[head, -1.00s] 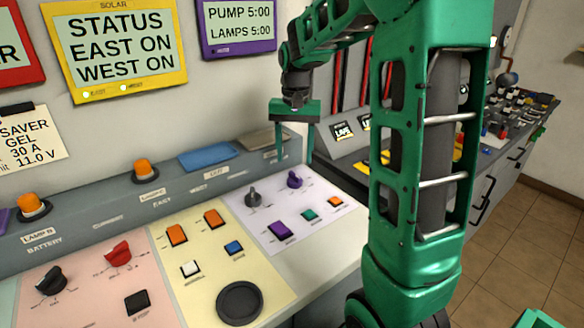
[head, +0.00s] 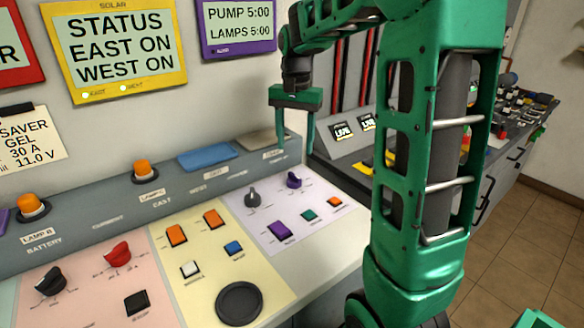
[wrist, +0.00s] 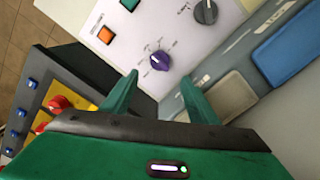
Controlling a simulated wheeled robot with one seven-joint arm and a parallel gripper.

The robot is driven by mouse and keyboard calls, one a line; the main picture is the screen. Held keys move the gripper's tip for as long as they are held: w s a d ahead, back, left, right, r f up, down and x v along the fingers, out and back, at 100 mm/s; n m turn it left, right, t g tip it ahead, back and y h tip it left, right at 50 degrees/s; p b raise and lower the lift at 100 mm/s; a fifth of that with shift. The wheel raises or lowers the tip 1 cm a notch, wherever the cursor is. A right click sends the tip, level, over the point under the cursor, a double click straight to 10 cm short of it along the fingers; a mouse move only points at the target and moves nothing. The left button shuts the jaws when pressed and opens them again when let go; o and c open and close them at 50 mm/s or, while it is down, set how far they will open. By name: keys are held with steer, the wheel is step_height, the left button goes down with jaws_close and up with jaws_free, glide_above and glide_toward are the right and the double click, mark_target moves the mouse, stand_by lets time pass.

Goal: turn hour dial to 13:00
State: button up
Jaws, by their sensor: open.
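A purple dial (head: 294,180) with marks around it sits on the pale lilac panel section, and I take it for the hour dial; its marks are too small to read. In the wrist view the purple dial (wrist: 160,61) lies just beyond the gap between my fingertips. My gripper (head: 296,147) is open and empty, pointing down above and behind the dial, apart from it. Both fingers (wrist: 158,80) show in the wrist view. A purple display (head: 238,22) on the wall reads PUMP 5:00 and LAMPS 5:00.
A grey knob (head: 252,196) stands left of the purple dial. A purple button (head: 280,230), a green button (head: 309,215) and an orange button (head: 334,201) lie in front. A raised grey ledge (head: 100,207) runs behind the panel.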

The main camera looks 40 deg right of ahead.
mark_target(294, 180)
step_height(294, 180, down, 11)
steer(key=shift+r, duration=0.15)
stand_by(0.4)
steer(key=c, duration=1)
